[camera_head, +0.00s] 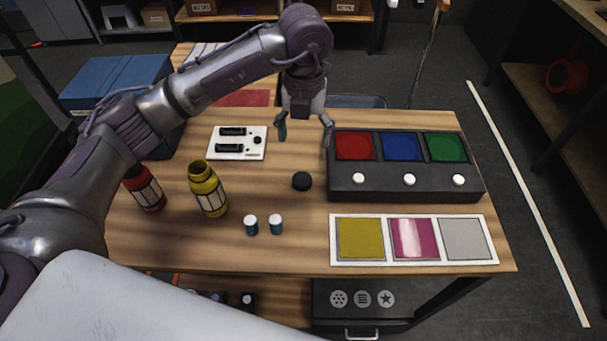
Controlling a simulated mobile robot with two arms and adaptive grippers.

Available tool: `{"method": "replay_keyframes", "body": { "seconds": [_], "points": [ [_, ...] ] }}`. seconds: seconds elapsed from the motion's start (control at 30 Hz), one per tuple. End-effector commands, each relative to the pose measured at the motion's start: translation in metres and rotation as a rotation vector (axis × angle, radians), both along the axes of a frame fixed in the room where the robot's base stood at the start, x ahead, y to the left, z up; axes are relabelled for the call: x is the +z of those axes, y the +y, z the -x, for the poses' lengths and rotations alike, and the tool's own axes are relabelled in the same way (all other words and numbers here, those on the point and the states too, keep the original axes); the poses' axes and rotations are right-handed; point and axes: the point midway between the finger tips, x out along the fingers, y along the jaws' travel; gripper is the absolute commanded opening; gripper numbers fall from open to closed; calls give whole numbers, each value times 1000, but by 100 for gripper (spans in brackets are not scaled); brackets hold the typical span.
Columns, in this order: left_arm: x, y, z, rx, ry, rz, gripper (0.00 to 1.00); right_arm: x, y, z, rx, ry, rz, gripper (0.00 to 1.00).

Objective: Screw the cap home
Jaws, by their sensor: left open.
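A yellow bottle (208,192) with a pale label stands upright at the left of the wooden table, its mouth showing open at the top. A round black cap (302,181) lies on the table to the right of the bottle. A red bottle (146,192) with a pale label stands left of the yellow one, its top partly hidden by my arm. My left gripper (305,134) points down above the table, behind the black cap and apart from it. Its fingers are spread with nothing between them. My right gripper is not seen.
A dark box (405,193) with red, blue and green panels and white buttons stands at right. Before it lies a white board (414,260) with coloured squares. Two small white-topped vials (263,226) stand near the front. A white panel (237,154) with black fittings lies behind the bottles.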

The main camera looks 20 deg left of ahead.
Motion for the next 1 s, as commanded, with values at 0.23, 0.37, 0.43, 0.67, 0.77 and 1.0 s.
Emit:
{"method": "replay_keyframes", "body": {
  "seconds": [0.23,0.37,0.43,0.67,0.77,1.0],
  "points": [
    [-18,0,1,0,5,0,78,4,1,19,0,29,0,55],
    [-44,0,1,1,5,0,78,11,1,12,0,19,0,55],
    [-57,0,1,0,5,0,78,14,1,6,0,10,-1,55],
    [-84,0,0,0,2,1,78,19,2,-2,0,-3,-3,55],
    [-87,0,0,0,1,0,78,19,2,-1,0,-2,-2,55],
    [-87,0,0,0,1,0,78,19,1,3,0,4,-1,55]
  ]
}}
